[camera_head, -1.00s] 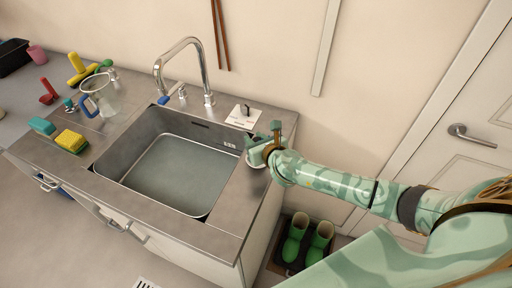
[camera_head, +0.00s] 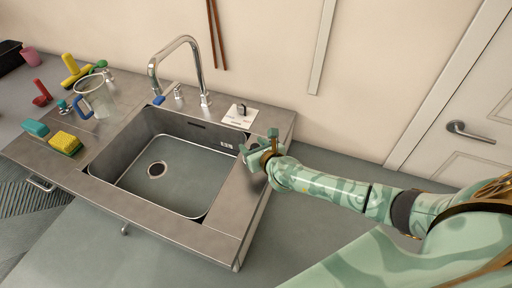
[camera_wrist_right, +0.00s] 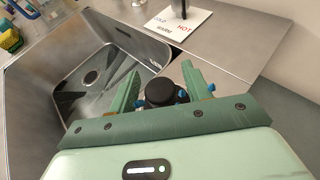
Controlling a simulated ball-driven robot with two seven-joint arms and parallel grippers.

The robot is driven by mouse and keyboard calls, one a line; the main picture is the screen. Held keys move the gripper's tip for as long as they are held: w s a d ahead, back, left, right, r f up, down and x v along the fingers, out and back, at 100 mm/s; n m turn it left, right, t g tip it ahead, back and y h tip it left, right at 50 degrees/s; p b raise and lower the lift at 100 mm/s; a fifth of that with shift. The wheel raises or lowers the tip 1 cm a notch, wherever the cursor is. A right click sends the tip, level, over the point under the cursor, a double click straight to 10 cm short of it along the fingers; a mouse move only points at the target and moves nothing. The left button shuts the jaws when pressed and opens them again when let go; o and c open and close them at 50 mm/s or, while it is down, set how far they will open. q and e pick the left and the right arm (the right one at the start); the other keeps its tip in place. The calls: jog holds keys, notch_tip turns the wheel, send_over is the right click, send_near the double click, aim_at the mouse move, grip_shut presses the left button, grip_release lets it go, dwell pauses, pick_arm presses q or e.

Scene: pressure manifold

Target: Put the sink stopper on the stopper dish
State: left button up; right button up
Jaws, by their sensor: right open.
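My right gripper (camera_head: 258,144) is over the counter strip at the right of the sink. In the right wrist view its two green fingers (camera_wrist_right: 160,78) are apart. A black round-topped piece (camera_wrist_right: 160,92) stands between them; it may be the sink stopper, but I cannot tell for sure, nor whether the fingers touch it. The drain hole (camera_head: 157,169) in the basin floor is uncovered, and it also shows in the right wrist view (camera_wrist_right: 91,77). I cannot make out the stopper dish; the gripper may hide it. My left gripper is out of view.
The steel sink (camera_head: 130,160) has a tall faucet (camera_head: 186,45) behind it. A white temperature card (camera_head: 239,115) with a black lever is near the gripper. A glass jug (camera_head: 92,97), yellow sponge (camera_head: 65,142) and teal sponge (camera_head: 36,128) stand at the left.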

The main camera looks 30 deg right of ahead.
jog(key=p+v, duration=0.2)
jog(key=v, duration=1)
dwell(1.6)
